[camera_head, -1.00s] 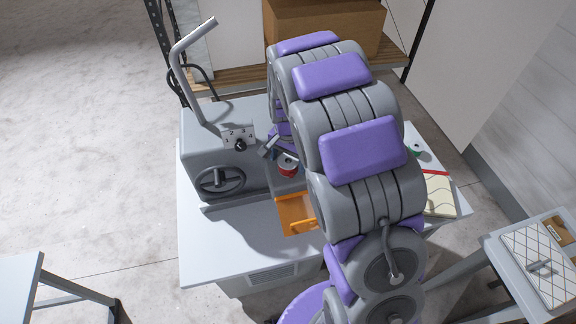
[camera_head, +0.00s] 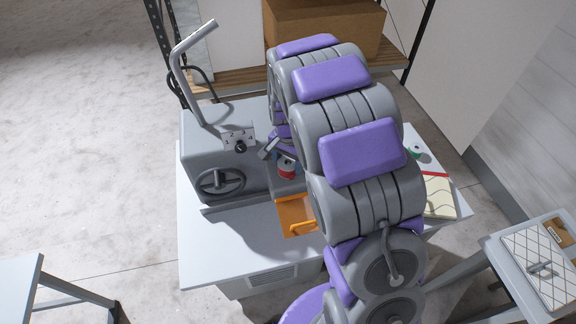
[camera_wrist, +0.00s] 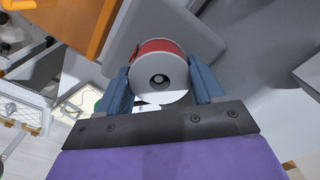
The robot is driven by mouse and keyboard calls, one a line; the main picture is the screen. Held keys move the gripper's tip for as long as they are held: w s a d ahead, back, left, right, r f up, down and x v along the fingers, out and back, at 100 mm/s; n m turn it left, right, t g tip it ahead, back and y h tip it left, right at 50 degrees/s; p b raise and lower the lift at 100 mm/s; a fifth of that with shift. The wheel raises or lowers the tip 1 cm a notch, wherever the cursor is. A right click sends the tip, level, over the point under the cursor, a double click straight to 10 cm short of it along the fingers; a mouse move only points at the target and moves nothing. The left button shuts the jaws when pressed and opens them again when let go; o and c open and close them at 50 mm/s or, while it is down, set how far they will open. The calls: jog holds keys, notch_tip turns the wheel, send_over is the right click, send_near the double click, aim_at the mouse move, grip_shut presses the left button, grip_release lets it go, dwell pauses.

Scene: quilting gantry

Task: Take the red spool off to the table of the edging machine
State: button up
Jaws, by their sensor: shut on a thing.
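The red spool (camera_head: 286,170) has white ends and shows beside the grey machine on the white table (camera_head: 228,262). In the wrist view the red spool (camera_wrist: 160,72) sits between the two blue fingers of my gripper (camera_wrist: 161,88), which is shut on it. The edging machine (camera_head: 222,160) has a handwheel, a knob panel and a tall bent lever. My arm hides part of the machine and table. Whether the spool touches the surface under it, I cannot tell.
An orange tray (camera_head: 296,213) lies just in front of the spool. A green spool (camera_head: 414,152) and a cream cloth pad (camera_head: 438,194) lie at the table's right. A cardboard box (camera_head: 325,25) stands on a shelf behind. The table's front left is clear.

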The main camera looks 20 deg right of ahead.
jog(key=shift+r, duration=0.15)
jog(key=shift+r+p, duration=0.6)
jog(key=shift+r, duration=1.85)
